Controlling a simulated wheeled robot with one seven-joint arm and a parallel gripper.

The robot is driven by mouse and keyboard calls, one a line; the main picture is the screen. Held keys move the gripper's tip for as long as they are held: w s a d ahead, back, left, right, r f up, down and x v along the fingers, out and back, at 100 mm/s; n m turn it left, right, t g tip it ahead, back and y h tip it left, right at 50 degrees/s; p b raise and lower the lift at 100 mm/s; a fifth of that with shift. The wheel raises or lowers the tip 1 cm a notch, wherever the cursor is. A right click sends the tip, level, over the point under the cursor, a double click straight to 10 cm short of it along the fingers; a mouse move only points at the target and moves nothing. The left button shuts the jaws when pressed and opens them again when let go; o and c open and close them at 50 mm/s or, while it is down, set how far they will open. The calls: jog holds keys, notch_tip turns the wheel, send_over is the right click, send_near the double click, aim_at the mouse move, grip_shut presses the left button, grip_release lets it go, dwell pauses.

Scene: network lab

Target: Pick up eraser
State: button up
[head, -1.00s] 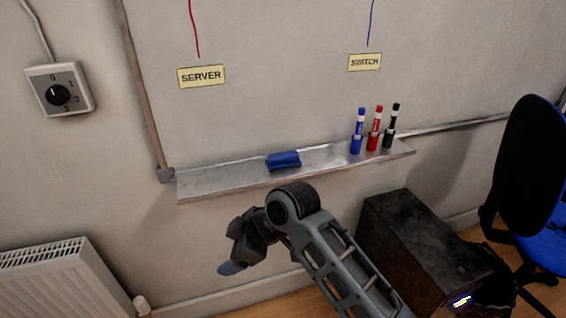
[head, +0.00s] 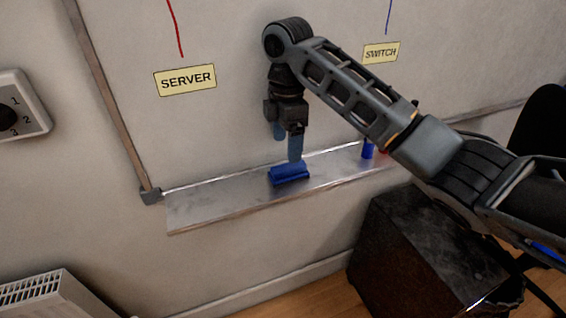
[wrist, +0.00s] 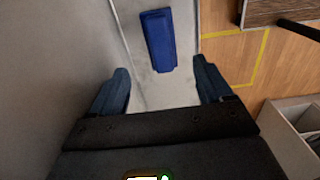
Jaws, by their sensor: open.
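The blue eraser (head: 289,175) lies on the metal tray (head: 215,207) below the whiteboard. In the wrist view the eraser (wrist: 158,41) lies lengthwise on the tray, ahead of and between my fingertips. My gripper (head: 287,148) points down just above the eraser in the head view, its two blue-grey fingers apart. In the wrist view my gripper (wrist: 167,90) is open, with nothing between its fingers. The fingers look clear of the eraser, though the exact gap is hard to tell.
A blue marker (head: 367,148) stands on the tray to the right, partly behind my arm; the other markers are mostly hidden. The SERVER label (head: 186,79) and SWITCH label (head: 381,52) are on the board. A dark cabinet (head: 420,255) stands below, and a radiator (head: 50,300) lower left.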

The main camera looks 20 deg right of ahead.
aim_at(287, 166)
jog(key=shift+s+f+p, duration=0.1)
jog(key=shift+f+p, duration=0.7)
jog(key=shift+f, duration=3.05)
jog(key=c, duration=1.1)
jog(key=shift+c, duration=0.2)
jog(key=shift+r, duration=0.1)
jog(key=shift+r, duration=0.5)
jog(key=r, duration=0.2)
jog(key=d+r+b, duration=0.1)
jog(key=shift+s+r, duration=0.25)
jog(key=shift+s, duration=0.05)
jog(key=s+d+r, duration=0.5)
jog(key=d+r, duration=0.1)
jog(key=d, duration=0.2)
jog(key=shift+s+d+r+p, duration=0.2)
jog(key=shift+s+d+p, duration=0.1)
jog(key=shift+s+d, duration=0.1)
